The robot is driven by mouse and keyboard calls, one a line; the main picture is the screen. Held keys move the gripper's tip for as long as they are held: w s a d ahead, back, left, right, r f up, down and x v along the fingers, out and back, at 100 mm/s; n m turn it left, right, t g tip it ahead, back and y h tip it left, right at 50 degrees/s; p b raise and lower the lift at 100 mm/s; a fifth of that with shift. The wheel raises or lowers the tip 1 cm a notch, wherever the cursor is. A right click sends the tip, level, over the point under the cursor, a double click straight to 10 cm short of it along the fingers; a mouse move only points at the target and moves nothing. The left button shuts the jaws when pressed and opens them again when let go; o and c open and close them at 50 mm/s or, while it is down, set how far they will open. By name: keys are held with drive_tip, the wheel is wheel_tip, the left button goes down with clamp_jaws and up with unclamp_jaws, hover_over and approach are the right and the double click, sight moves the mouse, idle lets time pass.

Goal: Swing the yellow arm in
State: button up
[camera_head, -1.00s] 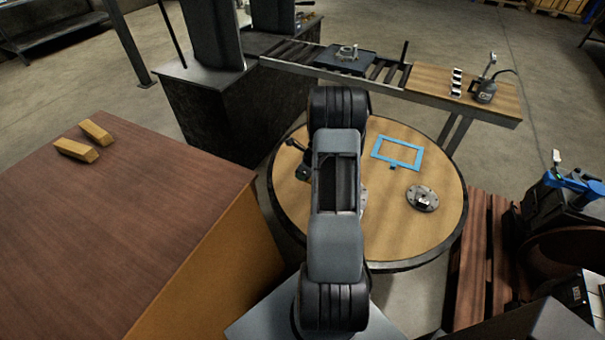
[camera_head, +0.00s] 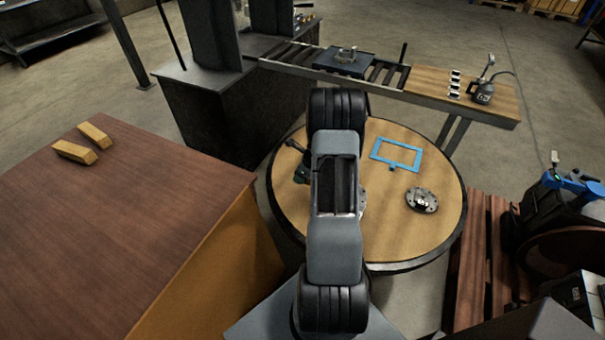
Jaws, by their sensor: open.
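I cannot make out a yellow arm in this view. My own grey and black arm stands upright in the middle and covers part of the round wooden table (camera_head: 400,245). My gripper is not visible; my arm hides whatever is behind it. A dark upright part with a green bit (camera_head: 300,172) shows at the left edge of my arm, over the round table, partly hidden. I cannot tell what it is.
A blue rectangular frame (camera_head: 374,154) and a round metal flange (camera_head: 421,200) lie on the round table. A roller conveyor (camera_head: 292,58) and an oil can (camera_head: 483,93) are behind. A brown-topped bench (camera_head: 110,220) with two yellow blocks (camera_head: 74,152) is left; a wooden pallet (camera_head: 478,255) is right.

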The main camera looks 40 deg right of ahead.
drive_tip(key=v, duration=1.4)
drive_tip(key=shift+f, duration=0.1)
